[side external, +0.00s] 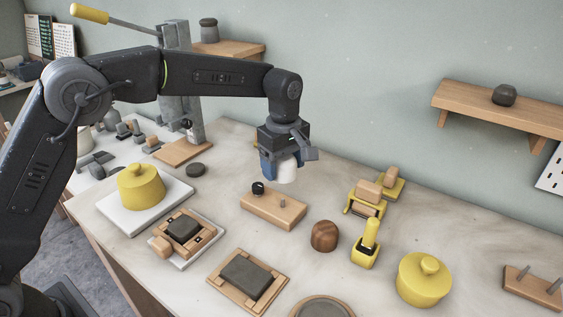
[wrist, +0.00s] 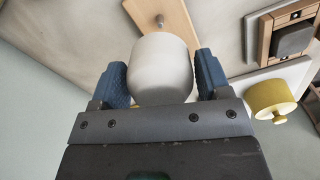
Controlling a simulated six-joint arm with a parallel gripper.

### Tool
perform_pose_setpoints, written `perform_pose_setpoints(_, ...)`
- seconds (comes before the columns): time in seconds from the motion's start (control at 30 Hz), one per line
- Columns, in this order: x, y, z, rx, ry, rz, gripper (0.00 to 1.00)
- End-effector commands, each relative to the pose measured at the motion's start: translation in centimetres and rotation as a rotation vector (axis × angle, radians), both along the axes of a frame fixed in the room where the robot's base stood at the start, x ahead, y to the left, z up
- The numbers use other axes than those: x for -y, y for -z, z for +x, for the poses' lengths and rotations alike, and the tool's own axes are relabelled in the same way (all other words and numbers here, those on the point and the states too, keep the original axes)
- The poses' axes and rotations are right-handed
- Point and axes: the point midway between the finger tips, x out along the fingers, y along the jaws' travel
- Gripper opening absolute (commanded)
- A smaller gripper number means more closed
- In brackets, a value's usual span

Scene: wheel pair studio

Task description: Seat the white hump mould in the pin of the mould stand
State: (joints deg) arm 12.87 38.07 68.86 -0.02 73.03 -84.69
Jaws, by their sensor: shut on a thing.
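My gripper (side external: 279,165) is shut on the white hump mould (side external: 287,174) and holds it in the air above the bench. In the wrist view the mould (wrist: 162,68) sits between the two blue fingers of my gripper (wrist: 162,80), its rounded body facing away from the palm. The mould stand (side external: 262,208) is a wooden block below the mould. It has a black knob (side external: 258,188) at its left and a short bare pin (side external: 282,200) at its right. In the wrist view the pin (wrist: 160,20) shows just beyond the mould, clearly apart from it; part of the stand is hidden.
A brown dome (side external: 325,236) and a yellow upright-handled tool (side external: 367,245) stand right of the stand. A yellow lidded pot (side external: 424,280) is farther right. Framed dark slabs (side external: 247,277) and another yellow pot (side external: 141,187) lie left and in front.

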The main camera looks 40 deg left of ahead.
Motion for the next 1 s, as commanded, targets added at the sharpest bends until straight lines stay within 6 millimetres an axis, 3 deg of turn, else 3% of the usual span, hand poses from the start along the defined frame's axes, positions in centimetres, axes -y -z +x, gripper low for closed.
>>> perform_pose_setpoints(0.6, 0.0, 5.0, 0.0, -0.001, 0.001, 0.0, 0.43)
perform_pose_setpoints(1.0, 0.0, 5.5, 0.0, 0.0, 0.001, 0.0, 0.43)
